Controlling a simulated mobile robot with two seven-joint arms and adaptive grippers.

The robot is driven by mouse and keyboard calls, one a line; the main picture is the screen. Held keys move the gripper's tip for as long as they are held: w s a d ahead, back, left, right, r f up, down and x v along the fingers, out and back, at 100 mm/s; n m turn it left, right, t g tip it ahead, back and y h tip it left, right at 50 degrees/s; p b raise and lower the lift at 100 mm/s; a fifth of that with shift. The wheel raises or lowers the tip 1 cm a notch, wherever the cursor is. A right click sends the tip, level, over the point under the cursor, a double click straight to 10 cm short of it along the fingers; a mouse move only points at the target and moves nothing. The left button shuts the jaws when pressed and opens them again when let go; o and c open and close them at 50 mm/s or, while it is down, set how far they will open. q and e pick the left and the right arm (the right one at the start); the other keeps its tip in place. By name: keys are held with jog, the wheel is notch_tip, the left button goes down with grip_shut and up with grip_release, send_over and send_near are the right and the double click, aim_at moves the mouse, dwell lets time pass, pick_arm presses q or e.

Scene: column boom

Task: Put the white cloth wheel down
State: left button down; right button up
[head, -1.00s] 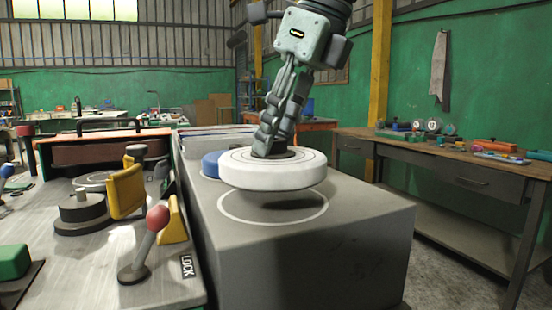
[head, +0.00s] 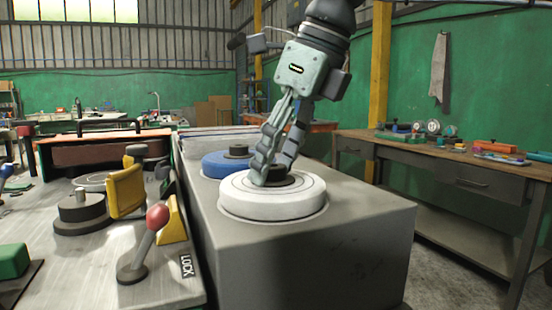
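The white cloth wheel (head: 245,202) lies flat on top of the grey block (head: 330,250), over the spot where the pale ring was marked. Its dark hub (head: 300,180) shows partly behind the fingers. My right gripper (head: 271,172) comes down from above, tilted, with its fingertips at the hub. The fingers cover much of the hub, so I cannot tell whether they still grip it. My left gripper is not in view.
A blue wheel (head: 213,166) with a dark hub lies just behind the white one. To the left is a machine top with a red-knobbed lever (head: 157,217) and yellow blocks (head: 126,190). A workbench (head: 455,172) with tools stands at right.

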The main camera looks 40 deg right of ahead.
jog(key=shift+r, duration=0.3)
pick_arm(q)
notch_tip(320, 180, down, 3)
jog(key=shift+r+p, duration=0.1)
jog(key=shift+p, duration=0.5)
pick_arm(e)
jog(key=v, duration=1.1)
jog(key=shift+s+r, duration=0.2)
jog(key=shift+r, duration=0.15)
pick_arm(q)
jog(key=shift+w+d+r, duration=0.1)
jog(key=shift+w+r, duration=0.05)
pick_arm(e)
jog(key=shift+d, duration=0.1)
